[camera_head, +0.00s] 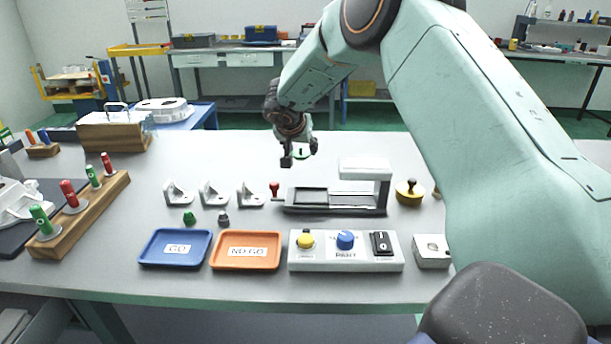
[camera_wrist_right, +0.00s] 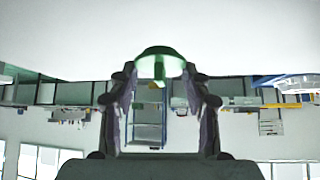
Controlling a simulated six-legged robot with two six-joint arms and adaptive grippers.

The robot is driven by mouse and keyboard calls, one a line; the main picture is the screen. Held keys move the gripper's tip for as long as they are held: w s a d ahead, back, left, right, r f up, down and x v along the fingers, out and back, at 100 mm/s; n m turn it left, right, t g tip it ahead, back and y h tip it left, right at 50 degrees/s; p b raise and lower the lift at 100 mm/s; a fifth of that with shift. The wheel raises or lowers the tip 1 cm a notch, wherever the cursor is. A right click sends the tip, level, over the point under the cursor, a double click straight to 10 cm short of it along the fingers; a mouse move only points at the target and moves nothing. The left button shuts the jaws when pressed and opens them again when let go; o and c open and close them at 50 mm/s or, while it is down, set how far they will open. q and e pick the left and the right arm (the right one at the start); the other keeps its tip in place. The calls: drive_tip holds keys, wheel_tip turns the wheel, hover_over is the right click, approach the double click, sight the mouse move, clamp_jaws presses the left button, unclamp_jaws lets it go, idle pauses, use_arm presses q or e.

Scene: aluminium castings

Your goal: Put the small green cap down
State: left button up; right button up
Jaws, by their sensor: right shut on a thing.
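My right gripper (camera_head: 300,157) is in the air above the back part of the grey table. It is shut on a small green cap (camera_wrist_right: 160,64), which shows between its two fingertips in the right wrist view. In the head view only a little of the green cap (camera_head: 301,152) shows between the fingers. Another small green piece (camera_head: 189,217) stands on the table behind the blue GO tray (camera_head: 144,256). My left gripper is not in view.
An orange NO-GO tray (camera_head: 217,262) and a control box (camera_head: 345,263) line the front. Several metal brackets (camera_head: 214,195) and a grey fixture (camera_head: 330,208) stand behind. A small dark piece (camera_head: 223,218) is near the trays. A wooden gauge rack (camera_head: 85,215) is left. Bare table lies behind the brackets.

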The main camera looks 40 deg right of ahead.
wheel_tip(320, 180, down, 6)
drive_tip(key=shift+f+b, duration=0.15)
drive_tip(key=shift+b, duration=1)
drive_tip(key=shift+w+d+f, duration=0.15)
drive_tip(key=shift+w, duration=0.1)
drive_tip(key=shift+s, duration=0.1)
drive_tip(key=o, duration=0.5)
drive_tip(key=shift+s, duration=0.1)
drive_tip(key=shift+o, duration=1.1)
drive_tip(key=shift+f, duration=0.1)
